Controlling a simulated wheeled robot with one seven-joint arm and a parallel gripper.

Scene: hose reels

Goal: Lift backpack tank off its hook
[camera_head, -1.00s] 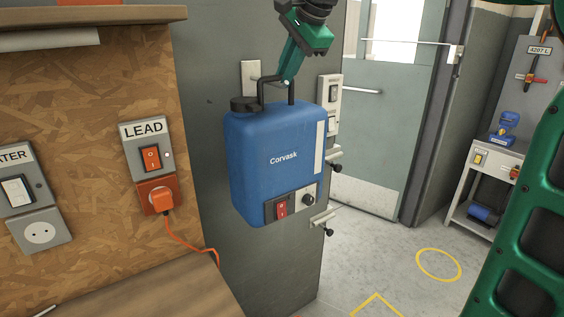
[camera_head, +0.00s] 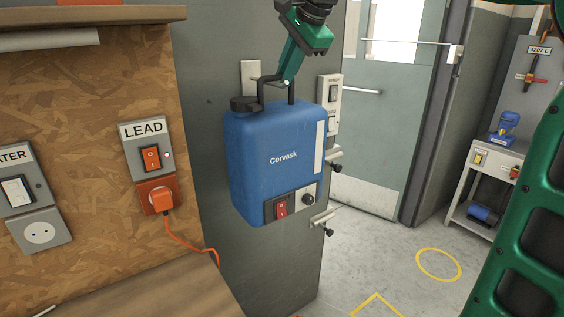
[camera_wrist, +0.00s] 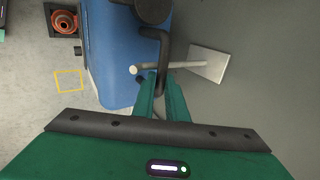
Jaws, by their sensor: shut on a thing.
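The blue backpack tank (camera_head: 270,165), marked "Corvask", hangs upright in front of the grey wall panel. It has a black cap, a black handle (camera_head: 276,78) on top, and a red switch low on its front. My gripper (camera_head: 287,80) is shut on the handle from above. In the wrist view the fingers (camera_wrist: 160,105) close at the handle, and the tank (camera_wrist: 115,50) lies beyond them. A pale hook peg (camera_wrist: 170,67) sticks out from its wall plate (camera_wrist: 208,64) and passes by the handle. I cannot tell whether the handle still rests on the peg.
A wooden board (camera_head: 90,110) with a LEAD switch (camera_head: 150,158) and orange plug stands left, above a bench. More pegs (camera_head: 326,216) project at the panel's right edge. A grey door (camera_head: 385,130) and a small trolley (camera_head: 485,180) are behind.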

